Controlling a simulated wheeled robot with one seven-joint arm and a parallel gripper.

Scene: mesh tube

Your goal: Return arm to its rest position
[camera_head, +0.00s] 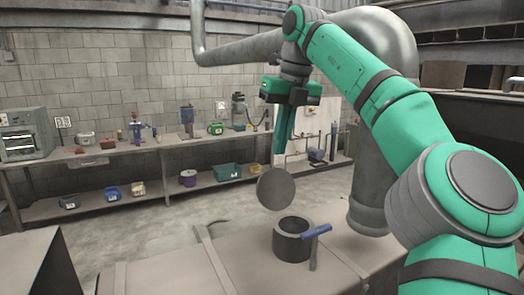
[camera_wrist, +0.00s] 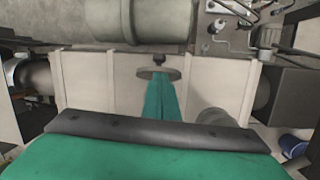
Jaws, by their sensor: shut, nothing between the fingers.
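My gripper (camera_head: 279,158) hangs with its long green fingers pointing down, held together, above the bench. It also shows in the wrist view (camera_wrist: 161,84), with the fingers reaching away from the camera. A grey round disc (camera_head: 276,188) shows right by the fingertips; it also shows behind them in the wrist view (camera_wrist: 146,74). I cannot tell whether the disc touches the fingers. A dark, open-topped cylinder (camera_head: 291,246) stands upright on the near bench, below and slightly right of the fingertips. A blue-handled tool (camera_head: 317,231) is beside it.
The near bench (camera_head: 190,275) is largely bare left of the cylinder. A large grey pipe (camera_head: 370,130) stands behind my arm. A back workbench (camera_head: 85,158) by the block wall carries several tools, with bins (camera_head: 228,172) on its lower shelf. Floor is free between the benches.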

